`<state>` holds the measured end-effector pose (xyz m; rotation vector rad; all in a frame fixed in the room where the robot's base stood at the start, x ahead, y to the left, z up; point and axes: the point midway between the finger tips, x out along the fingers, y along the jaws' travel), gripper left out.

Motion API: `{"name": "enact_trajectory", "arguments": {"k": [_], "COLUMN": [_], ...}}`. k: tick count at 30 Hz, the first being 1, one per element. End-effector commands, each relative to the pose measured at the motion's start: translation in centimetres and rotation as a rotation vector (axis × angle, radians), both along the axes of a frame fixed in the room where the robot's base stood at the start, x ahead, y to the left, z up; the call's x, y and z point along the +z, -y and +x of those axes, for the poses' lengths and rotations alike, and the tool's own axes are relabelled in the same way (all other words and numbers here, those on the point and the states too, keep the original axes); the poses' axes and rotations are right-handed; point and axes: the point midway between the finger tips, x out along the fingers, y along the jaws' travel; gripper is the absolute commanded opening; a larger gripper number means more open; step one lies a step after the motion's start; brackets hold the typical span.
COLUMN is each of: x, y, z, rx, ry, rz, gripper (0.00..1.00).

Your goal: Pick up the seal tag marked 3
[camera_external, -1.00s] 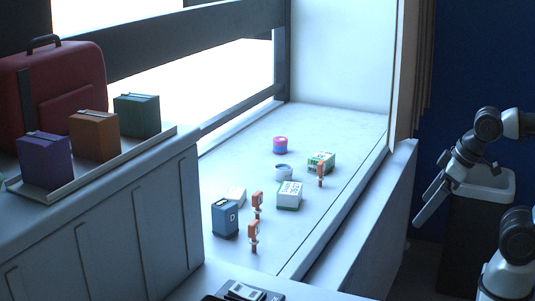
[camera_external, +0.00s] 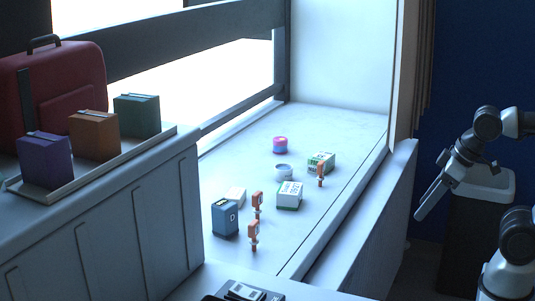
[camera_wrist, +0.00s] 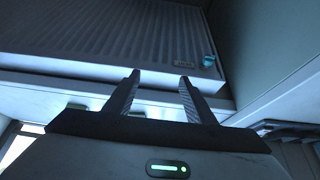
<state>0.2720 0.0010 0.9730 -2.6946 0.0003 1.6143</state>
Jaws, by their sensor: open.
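Three orange seal tags stand on the white windowsill in the external view: a near one (camera_external: 253,235), a middle one (camera_external: 257,204) and a far one (camera_external: 320,173). Their markings are too small to read, so I cannot tell which is marked 3. My gripper (camera_external: 424,208) is at the right, well apart from the sill and the tags. In the wrist view my gripper (camera_wrist: 160,84) is open with nothing between its fingers. No seal tag can be made out there.
The sill (camera_external: 330,215) also holds a blue box (camera_external: 225,218), a white-and-green box (camera_external: 289,195), another green-and-white box (camera_external: 320,161), a small round tin (camera_external: 284,173) and a pink-blue roll (camera_external: 280,145). A dark bin (camera_external: 478,225) stands behind my arm. A ribbed surface (camera_wrist: 110,35) fills the wrist view's top.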

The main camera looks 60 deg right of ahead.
Motion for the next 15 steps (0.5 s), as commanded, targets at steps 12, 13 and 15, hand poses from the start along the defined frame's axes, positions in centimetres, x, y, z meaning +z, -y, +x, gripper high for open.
{"name": "enact_trajectory", "arguments": {"k": [12, 13, 15], "x": [10.8, 11.1, 11.6], "y": [-6.3, -7.2, -9.4], "z": [16.1, 17.6, 21.1], "rx": [0.025, 0.026, 0.032], "ry": [-0.061, -0.066, -0.075], "rz": [-0.003, -0.004, -0.004], "gripper": [0.50, 0.50, 0.50]}}
